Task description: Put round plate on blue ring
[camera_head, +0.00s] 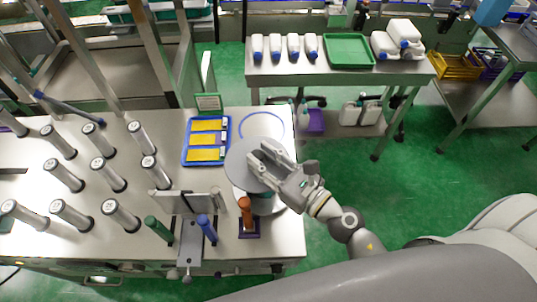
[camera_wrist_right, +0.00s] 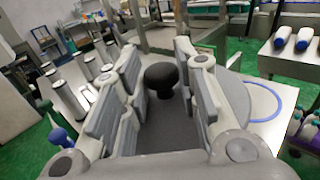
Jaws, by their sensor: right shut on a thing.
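The round plate (camera_head: 238,163) is a flat grey disc with a black knob (camera_wrist_right: 160,78) on top. My right gripper (camera_head: 262,156) is over the plate and shut on its knob, which shows between the fingers in the wrist view. The blue ring (camera_head: 262,115) is a thin outline on the steel table, just behind the plate in the head view; its near part is hidden by the plate. The ring also shows right of the fingers in the wrist view (camera_wrist_right: 277,97). My left gripper is not in view.
A blue tray with yellow blocks (camera_head: 184,158) lies left of the plate. Several metal cylinders (camera_head: 64,176) stand on the left. The table inside the ring looks clear.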

